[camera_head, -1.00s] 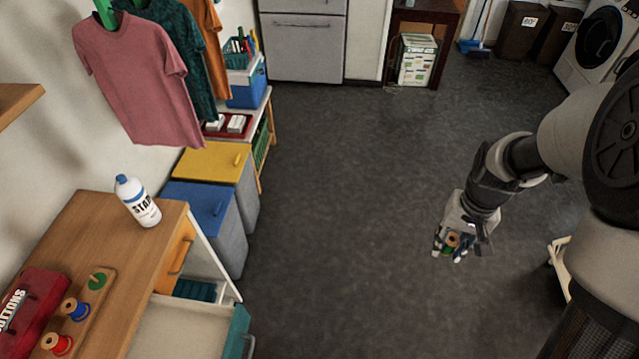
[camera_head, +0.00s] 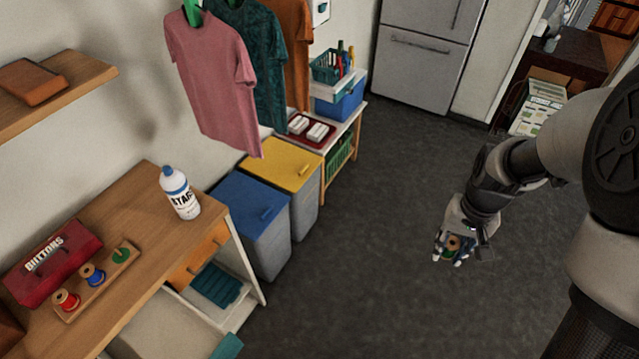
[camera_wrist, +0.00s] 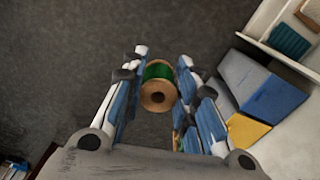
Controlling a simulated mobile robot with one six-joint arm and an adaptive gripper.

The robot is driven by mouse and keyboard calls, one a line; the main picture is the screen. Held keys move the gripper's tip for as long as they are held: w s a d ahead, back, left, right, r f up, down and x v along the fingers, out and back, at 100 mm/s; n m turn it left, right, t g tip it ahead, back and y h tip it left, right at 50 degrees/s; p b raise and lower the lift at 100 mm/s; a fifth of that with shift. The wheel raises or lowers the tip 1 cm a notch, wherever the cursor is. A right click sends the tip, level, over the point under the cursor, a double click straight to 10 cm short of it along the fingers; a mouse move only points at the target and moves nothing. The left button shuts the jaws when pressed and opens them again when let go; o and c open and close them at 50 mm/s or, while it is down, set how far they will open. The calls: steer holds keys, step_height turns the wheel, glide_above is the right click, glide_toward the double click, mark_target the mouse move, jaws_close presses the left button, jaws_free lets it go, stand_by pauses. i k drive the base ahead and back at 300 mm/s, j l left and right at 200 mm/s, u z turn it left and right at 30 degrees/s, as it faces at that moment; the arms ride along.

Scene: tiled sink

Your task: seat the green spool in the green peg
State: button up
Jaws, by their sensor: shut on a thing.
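My gripper (camera_head: 453,252) is shut on the green spool (camera_wrist: 158,86), which has wooden ends and green thread. In the wrist view the spool sits between the fingertips, one wooden end facing the camera, with dark floor behind it. In the head view the gripper hangs over open floor, well to the right of the wooden table. The green peg (camera_head: 122,254) is a green disc with a short peg at the right end of a wooden peg board (camera_head: 97,284) on the table.
A red button box (camera_head: 45,265) lies behind the board. A white starch bottle (camera_head: 181,196) stands near the table's right edge. An open drawer (camera_head: 165,335) juts out in front. Blue (camera_head: 249,197) and yellow (camera_head: 281,160) lidded bins stand beyond. The floor between is clear.

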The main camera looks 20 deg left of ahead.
mark_target(121, 256)
steer(key=i+j+u, duration=0.1)
steer(key=u, duration=0.3)
steer(key=i+u, duration=0.15)
steer(key=u, duration=0.3)
steer(key=i+u, duration=0.15)
steer(key=u, duration=0.25)
steer(key=i+u, duration=0.15)
steer(key=u, duration=0.25)
steer(key=i+l+u, duration=0.1)
steer(key=u, duration=0.3)
steer(key=i+u, duration=0.25)
steer(key=u, duration=0.2)
steer(key=i+l+u, duration=0.15)
steer(key=u, duration=0.3)
steer(key=i+l+u, duration=0.25)
steer(key=u, duration=0.15)
steer(key=i, duration=0.1)
